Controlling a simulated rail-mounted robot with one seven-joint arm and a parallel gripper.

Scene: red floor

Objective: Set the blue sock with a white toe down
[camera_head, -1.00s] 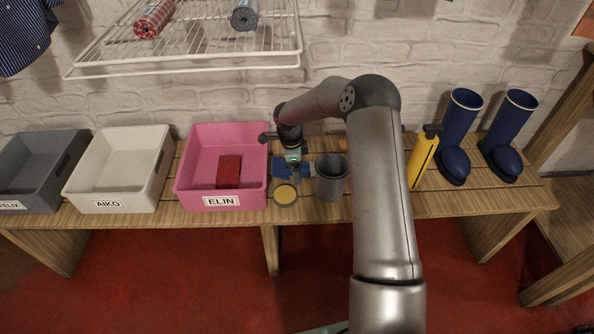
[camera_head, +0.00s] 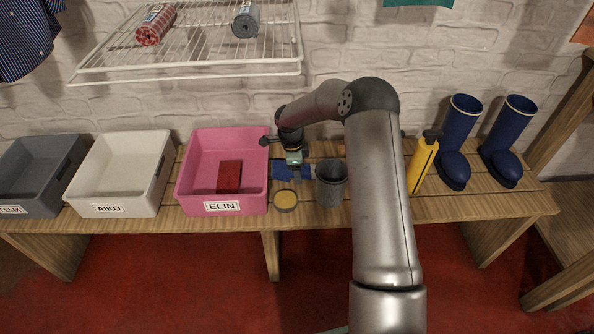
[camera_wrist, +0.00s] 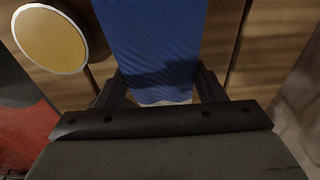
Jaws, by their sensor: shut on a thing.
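The blue sock (camera_head: 283,172) is at the bench between the pink bin and the dark grey cup. My gripper (camera_head: 293,167) is over it, pointing down. In the wrist view the blue sock (camera_wrist: 155,45) runs between my two fingers (camera_wrist: 160,88), and a thin pale strip shows at its near end. My gripper is shut on the sock. The sock looks at or very near the bench slats; whether it rests on them I cannot tell. My gripper hides part of it in the head view.
A round yellow-topped tin (camera_head: 286,199) is just in front of the sock. The grey cup (camera_head: 331,186) stands close on the right. The pink ELIN bin (camera_head: 222,207), holding a red item (camera_head: 229,177), is close on the left. A yellow bottle (camera_head: 420,166) and blue boots (camera_head: 456,130) stand farther right.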

